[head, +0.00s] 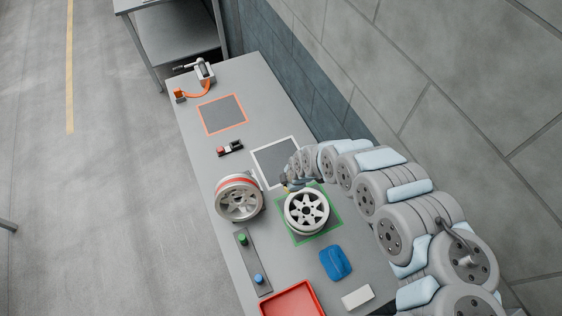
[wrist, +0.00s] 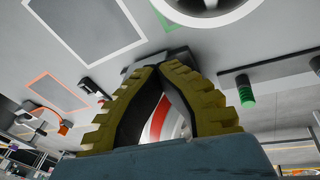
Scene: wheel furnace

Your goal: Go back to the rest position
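My gripper (head: 287,183) is small in the head view, just left of the upper edge of a light spoked wheel (head: 307,211). In the wrist view my gripper's (wrist: 161,68) yellow-green and black fingers meet at their tips, with nothing visible held between them. The spoked wheel lies flat inside the green-bordered square (head: 338,236); part of its rim shows at the wrist view's top (wrist: 205,12). A second wheel with a red band (head: 239,200) stands to the left; it shows behind the fingers in the wrist view (wrist: 158,122).
The grey table holds an empty white-bordered square (head: 275,163), an orange-bordered square (head: 222,114), an orange clamp-like fixture (head: 196,86), a small red-black item (head: 229,148), a strip with green and blue knobs (head: 252,262), a blue object (head: 336,262) and a red tray (head: 293,301). A wall borders the right.

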